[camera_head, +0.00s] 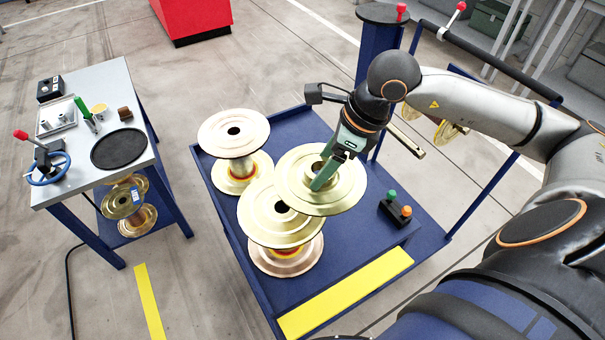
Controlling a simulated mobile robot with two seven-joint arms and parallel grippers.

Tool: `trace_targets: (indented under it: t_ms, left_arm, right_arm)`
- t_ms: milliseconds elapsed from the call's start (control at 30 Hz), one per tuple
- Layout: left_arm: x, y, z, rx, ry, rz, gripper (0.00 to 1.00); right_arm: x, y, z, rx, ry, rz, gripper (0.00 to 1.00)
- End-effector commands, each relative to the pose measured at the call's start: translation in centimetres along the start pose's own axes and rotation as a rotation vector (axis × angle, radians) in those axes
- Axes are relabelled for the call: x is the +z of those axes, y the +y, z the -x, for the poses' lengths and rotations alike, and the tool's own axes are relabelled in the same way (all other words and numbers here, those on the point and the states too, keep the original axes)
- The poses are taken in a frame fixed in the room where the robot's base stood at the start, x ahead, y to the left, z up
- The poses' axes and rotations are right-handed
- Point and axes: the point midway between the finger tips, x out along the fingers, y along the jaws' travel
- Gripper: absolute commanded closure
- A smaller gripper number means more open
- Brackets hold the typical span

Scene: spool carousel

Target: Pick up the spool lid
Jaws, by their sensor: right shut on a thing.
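The spool lid (345,194) is a gold disc with a raised hub at its centre. My right gripper (323,178) comes down from above with green fingers at the hub and is shut on the lid. The lid overlaps the right side of a gold-topped spool (268,228) in the picture. What lies under the lid is hidden, and I cannot tell its height clearly. My left gripper is not in view.
Another spool (233,128) stands at the back left of the blue table (350,262). A button box (398,209) with green and orange buttons sits to the right. A grey side table (65,190) at left holds tools and a black disc (118,149).

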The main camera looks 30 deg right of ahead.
Motion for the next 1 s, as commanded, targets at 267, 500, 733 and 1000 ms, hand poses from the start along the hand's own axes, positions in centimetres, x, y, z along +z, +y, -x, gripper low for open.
trace_targets:
  t_ms: [267,500,733,1000]
  left_arm:
    - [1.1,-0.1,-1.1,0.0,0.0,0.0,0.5]
    - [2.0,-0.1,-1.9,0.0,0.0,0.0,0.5]
    - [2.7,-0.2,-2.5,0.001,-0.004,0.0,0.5]
    - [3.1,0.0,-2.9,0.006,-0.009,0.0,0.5]
  right_arm:
    - [-2.1,-0.8,1.8,-0.005,0.002,0.0,1.0]
    - [-3.0,-1.1,2.9,-0.005,0.003,0.0,1.0]
    - [-3.8,-1.3,3.9,-0.001,0.005,0.01,1.0]
    - [-4.4,-1.5,4.7,-0.001,0.0,0.005,1.0]
